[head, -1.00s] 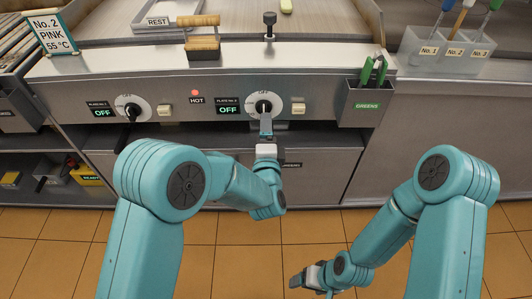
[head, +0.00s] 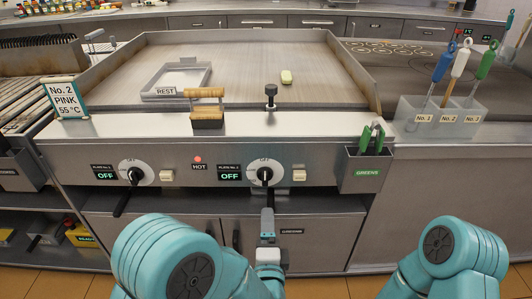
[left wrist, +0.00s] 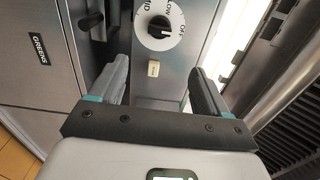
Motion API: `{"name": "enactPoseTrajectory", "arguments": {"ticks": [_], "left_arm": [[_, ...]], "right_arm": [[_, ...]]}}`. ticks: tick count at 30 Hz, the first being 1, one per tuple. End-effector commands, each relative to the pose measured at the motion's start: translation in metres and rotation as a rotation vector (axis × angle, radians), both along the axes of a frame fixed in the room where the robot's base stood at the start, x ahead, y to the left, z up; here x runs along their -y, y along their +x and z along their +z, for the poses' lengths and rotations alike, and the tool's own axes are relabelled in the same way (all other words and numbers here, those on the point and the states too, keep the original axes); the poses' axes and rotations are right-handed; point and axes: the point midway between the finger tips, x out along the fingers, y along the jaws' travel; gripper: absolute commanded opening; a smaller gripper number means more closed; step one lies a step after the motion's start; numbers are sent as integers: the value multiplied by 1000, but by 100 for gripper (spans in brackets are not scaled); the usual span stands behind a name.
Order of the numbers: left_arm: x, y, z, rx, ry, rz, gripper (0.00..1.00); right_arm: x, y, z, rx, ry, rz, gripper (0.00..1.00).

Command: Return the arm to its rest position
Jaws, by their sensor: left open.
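My left gripper (head: 267,218) is just below the plate No. 2 knob (head: 265,174) on the grill's front panel, apart from it. In the left wrist view my left gripper (left wrist: 160,85) has its two fingers spread with nothing between them. The knob (left wrist: 159,27) shows beyond the fingertips there. The plate No. 2 display (head: 229,174) reads OFF. My right arm shows at the bottom right of the head view, but its gripper is out of the picture.
The grill's front panel (head: 330,165) faces me, with the plate No. 1 knob (head: 134,176) at left, also reading OFF on its display. A red light glows above HOT. A greens holder (head: 366,172) juts out at right. Cabinet doors (head: 320,232) lie below.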

Motion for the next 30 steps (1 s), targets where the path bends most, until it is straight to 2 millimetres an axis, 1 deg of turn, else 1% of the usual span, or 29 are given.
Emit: {"name": "enactPoseTrajectory", "arguments": {"ticks": [2,4,5,8,9,11,12,14,15,17,18,20,21,22,24,27,30], "left_arm": [[-3,1,1,-3,0,7,77],[-18,7,4,-14,0,39,77],[-28,10,5,-23,1,61,77],[-81,21,6,-72,6,166,77],[-107,22,4,-104,11,209,77],[-144,19,-8,-195,1,246,77],[-163,12,-22,-273,-52,257,77],[-185,-5,-48,-417,-208,273,77],[-192,-21,-66,-513,-340,286,77],[-196,-46,-90,-648,-532,317,77],[-194,-64,-103,-736,-661,348,77],[-187,-93,-119,-869,-854,409,77],[-179,-114,-128,-958,-977,460,77],[-173,-129,-133,-1025,-1066,506,77],[-155,-163,-143,-1168,-1239,622,77],[-136,-201,-148,-1316,-1408,811,77],[-128,-223,-148,-1380,-1515,991,77]], "right_arm": [[0,0,2,0,0,0,77],[0,0,11,0,0,0,77],[0,0,16,0,0,0,77],[0,0,39,0,0,0,77],[0,0,51,0,0,0,77],[0,0,70,0,0,0,77],[0,0,80,0,0,0,77],[0,0,97,0,0,0,77],[0,0,104,1,0,0,77],[0,0,112,0,0,0,77],[0,0,116,0,0,0,77],[0,0,121,0,0,0,77],[0,0,123,0,0,0,77],[0,0,123,0,0,0,77],[0,0,122,0,0,0,77],[0,0,120,0,0,0,77],[0,0,120,0,0,0,77]]}}
